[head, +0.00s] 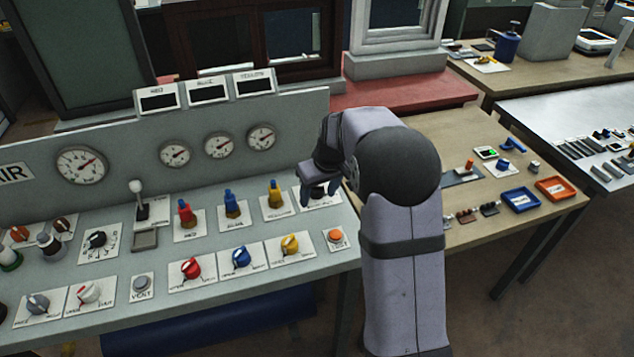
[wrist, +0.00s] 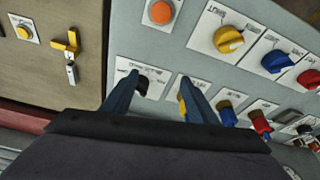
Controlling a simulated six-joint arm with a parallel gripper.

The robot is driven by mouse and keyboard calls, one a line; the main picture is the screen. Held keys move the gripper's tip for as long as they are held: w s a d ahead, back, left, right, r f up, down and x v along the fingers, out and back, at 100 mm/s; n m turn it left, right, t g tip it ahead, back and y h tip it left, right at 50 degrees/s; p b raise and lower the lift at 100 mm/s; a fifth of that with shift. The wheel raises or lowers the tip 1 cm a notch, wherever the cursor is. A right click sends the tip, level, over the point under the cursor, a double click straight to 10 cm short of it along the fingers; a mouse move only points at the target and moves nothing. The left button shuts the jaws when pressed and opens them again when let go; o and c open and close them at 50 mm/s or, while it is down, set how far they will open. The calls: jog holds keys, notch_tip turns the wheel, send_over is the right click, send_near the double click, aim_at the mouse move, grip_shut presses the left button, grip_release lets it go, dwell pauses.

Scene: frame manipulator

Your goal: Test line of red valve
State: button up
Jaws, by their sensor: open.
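On the console stand upright red (head: 186,213), blue (head: 232,204) and yellow (head: 275,196) fittings. In front of them is a row of rotary knobs: red (head: 191,268), blue (head: 241,257) and yellow (head: 289,244). My gripper (head: 320,194) is open over the panel plate right of the yellow fitting. In the wrist view my fingers (wrist: 158,96) straddle that labelled plate, with a black knob (wrist: 141,83) near the left finger. The right finger partly hides the yellow fitting (wrist: 182,106). The red fitting (wrist: 261,122) and red knob (wrist: 309,79) lie further right, away from my gripper.
Red, blue and yellow labelled displays (head: 157,99) top the console above several gauges (head: 218,145). An orange button (head: 336,236) is at its right end. A white-tipped lever (head: 137,188) stands left of the red fitting. A wooden bench (head: 480,220) with trays is right.

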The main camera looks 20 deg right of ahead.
jog(key=t, duration=0.1)
send_near(317, 189)
jog(key=w, duration=0.1)
jog(key=shift+f+n, duration=0.3)
jog(key=shift+f, duration=0.25)
jog(key=shift+w+f+p, duration=0.1)
jog(key=shift+p, duration=0.2)
jog(key=shift+p+x, duration=1.4)
jog(key=shift+x, duration=2.1)
jog(key=c, duration=1.1)
